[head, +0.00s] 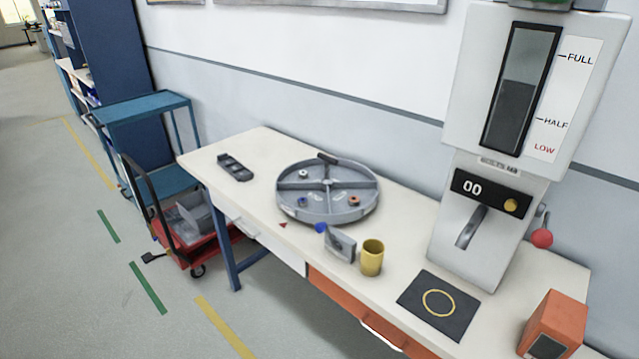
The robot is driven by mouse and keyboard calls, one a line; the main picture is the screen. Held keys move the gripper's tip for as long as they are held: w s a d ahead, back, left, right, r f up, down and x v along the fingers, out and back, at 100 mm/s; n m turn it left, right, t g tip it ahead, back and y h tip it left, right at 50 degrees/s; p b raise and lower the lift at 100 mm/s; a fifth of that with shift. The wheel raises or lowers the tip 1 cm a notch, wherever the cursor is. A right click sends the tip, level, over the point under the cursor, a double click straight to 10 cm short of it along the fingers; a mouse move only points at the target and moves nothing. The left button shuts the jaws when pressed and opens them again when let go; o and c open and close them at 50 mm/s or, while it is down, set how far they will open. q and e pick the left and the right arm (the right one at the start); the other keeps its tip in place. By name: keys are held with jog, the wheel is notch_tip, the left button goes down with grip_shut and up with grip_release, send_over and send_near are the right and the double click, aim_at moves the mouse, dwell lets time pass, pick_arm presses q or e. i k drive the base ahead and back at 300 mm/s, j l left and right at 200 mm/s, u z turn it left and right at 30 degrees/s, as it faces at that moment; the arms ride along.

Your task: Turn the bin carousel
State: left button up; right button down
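The bin carousel (327,213) is a round grey tray on the white bench, divided by crossing walls into compartments. Small parts lie in it: a light one at the upper left, a blue one at the lower left and a reddish-brown one at the right. A dark block stands on its back rim. A small red triangle mark (283,225) is on the bench top by its front left edge. Neither of my grippers shows in the head view.
On the bench (228,157) are a black holder (235,167), a grey bracket (340,245), a yellow cup (372,258), a dark mat (439,304) with a yellow ring, a tall dispenser (486,222) and an orange box (556,322). A red cart (197,250) and blue trolley (143,107) stand left.

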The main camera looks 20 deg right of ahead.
aim_at(329, 185)
jog(key=z, duration=0.45)
jog(key=i+j+z, duration=0.1)
jog(key=z, duration=0.3)
jog(key=i+j+z, duration=0.1)
jog(key=z, duration=0.35)
jog(key=i+j+z, duration=0.1)
jog(key=z, duration=0.3)
jog(key=j+z, duration=0.25)
jog(key=z, duration=0.2)
jog(key=i+j, duration=0.05)
